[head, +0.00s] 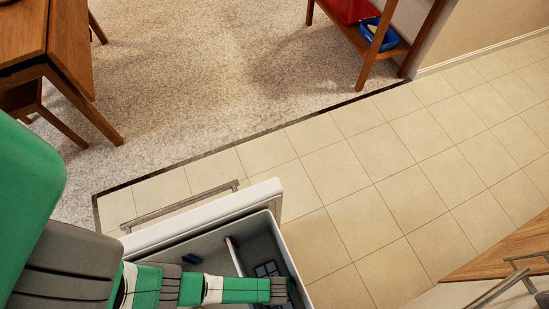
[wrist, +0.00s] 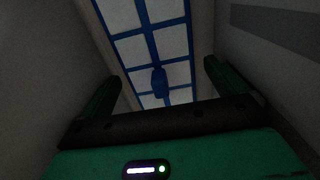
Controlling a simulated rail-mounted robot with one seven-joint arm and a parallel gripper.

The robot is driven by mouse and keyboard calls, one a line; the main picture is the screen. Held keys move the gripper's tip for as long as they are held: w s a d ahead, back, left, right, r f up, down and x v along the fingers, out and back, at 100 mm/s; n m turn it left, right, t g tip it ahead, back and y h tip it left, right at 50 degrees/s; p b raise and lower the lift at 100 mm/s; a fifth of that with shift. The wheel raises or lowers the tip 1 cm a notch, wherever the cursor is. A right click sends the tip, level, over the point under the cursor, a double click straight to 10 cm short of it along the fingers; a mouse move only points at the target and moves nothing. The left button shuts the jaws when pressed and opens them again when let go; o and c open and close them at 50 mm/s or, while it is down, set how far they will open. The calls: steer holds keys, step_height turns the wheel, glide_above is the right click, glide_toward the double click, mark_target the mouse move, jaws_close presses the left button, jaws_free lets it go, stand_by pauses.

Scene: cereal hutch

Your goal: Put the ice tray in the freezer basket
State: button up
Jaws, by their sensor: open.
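The ice tray, a blue grid with pale cells, lies low inside the open freezer drawer in the head view (head: 267,268), right of a divider. It also shows in the wrist view (wrist: 150,45), running away from me, with a blue knob or tab near its close end. My gripper (wrist: 162,72) is open, its two green fingers apart on either side of the tray's near end. I see no grip on the tray. In the head view my arm reaches over the drawer and hides part of it. I cannot tell which part is the freezer basket.
The white drawer front (head: 205,216) with a metal handle (head: 180,205) stands at the drawer's far side. A small dark blue thing (head: 191,259) lies left of the divider (head: 234,256). Drawer walls rise close around my gripper. Tiled floor beyond is clear.

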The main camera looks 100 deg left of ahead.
step_height(320, 180, up, 11)
steer(key=p, duration=0.6)
steer(key=shift+r, duration=0.15)
